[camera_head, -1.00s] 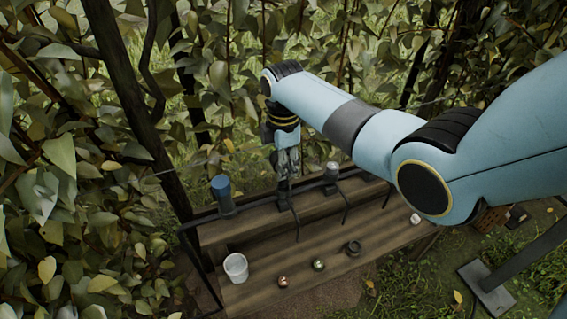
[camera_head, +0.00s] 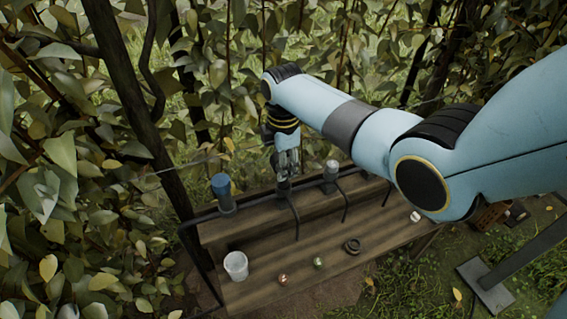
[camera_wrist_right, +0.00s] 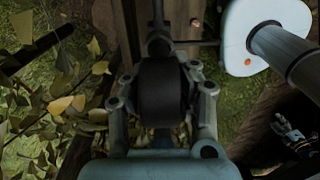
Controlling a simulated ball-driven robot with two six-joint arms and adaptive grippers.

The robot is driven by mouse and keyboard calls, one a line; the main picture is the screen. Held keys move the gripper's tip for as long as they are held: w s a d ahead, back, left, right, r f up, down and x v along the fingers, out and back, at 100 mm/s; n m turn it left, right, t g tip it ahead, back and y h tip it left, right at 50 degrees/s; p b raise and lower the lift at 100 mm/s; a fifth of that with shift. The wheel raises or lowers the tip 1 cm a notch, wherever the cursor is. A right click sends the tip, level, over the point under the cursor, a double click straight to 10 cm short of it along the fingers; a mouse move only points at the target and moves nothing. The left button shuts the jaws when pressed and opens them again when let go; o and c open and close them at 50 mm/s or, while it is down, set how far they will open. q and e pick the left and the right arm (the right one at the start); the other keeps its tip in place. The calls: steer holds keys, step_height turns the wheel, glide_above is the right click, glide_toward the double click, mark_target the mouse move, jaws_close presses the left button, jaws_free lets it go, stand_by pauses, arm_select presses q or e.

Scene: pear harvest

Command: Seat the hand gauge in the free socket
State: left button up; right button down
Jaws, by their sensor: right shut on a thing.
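My right gripper (camera_head: 286,166) hangs over the back ledge of the wooden bench, between a blue-topped cylinder and a pale-topped one. In the right wrist view my right gripper (camera_wrist_right: 163,95) is shut around a dark, thick cylinder (camera_wrist_right: 163,88), apparently the hand gauge. A thin dark stem or cable runs from its far end. In the head view the fingers mostly hide it, and I cannot tell whether it is inside a socket. The blue-topped cylinder (camera_head: 222,190) stands in a dark holder. A metallic gripper, apparently my left (camera_wrist_right: 290,132), shows small and dark at the wrist view's lower right.
The pale-topped cylinder (camera_head: 331,172) stands close right of my right gripper. Dark cables hang over the bench (camera_head: 258,296) front. A white cup (camera_head: 236,266), small round items and a dark ring (camera_head: 352,246) sit on the lower board. Foliage crowds behind and left.

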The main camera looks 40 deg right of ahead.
steer(key=shift+f+b, duration=0.35)
steer(key=shift+f, duration=0.4)
stand_by(0.5)
steer(key=c, duration=1)
jaws_free()
steer(key=shift+r, duration=0.1)
step_height(320, 180, up, 12)
steer(key=shift+f, duration=0.1)
